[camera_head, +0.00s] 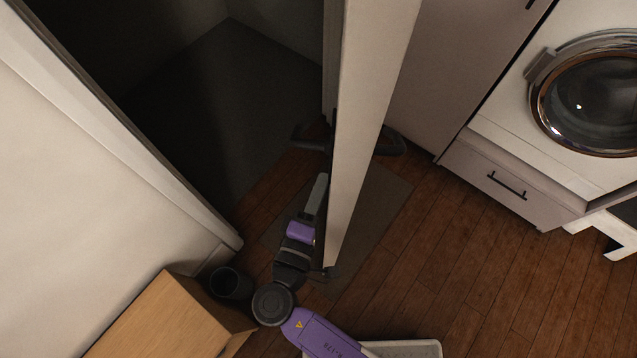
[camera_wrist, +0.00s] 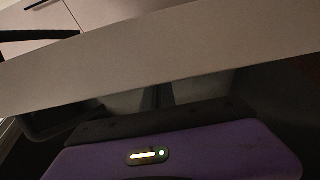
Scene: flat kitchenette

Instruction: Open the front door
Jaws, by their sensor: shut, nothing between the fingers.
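The front door (camera_head: 372,90) stands ajar, seen nearly edge-on in the head view, with a dark opening to its left. One dark handle (camera_head: 312,136) shows on its left side and another (camera_head: 390,143) on its right side. My gripper (camera_head: 321,182) is shut and empty on the left side of the door, close beside its face and below the left handle. Whether it touches the door is unclear. In the wrist view the door (camera_wrist: 170,50) crosses above my gripper (camera_wrist: 160,95), and a dark handle (camera_wrist: 35,40) shows beyond it at left.
A wooden box (camera_head: 165,315) and a dark round bin (camera_head: 230,284) stand at lower left by the door frame (camera_head: 130,150). A washing machine (camera_head: 590,95) and cabinet drawer (camera_head: 505,185) are at right. A grey mat (camera_head: 385,195) lies under the door. Wooden floor (camera_head: 470,270) is clear at right.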

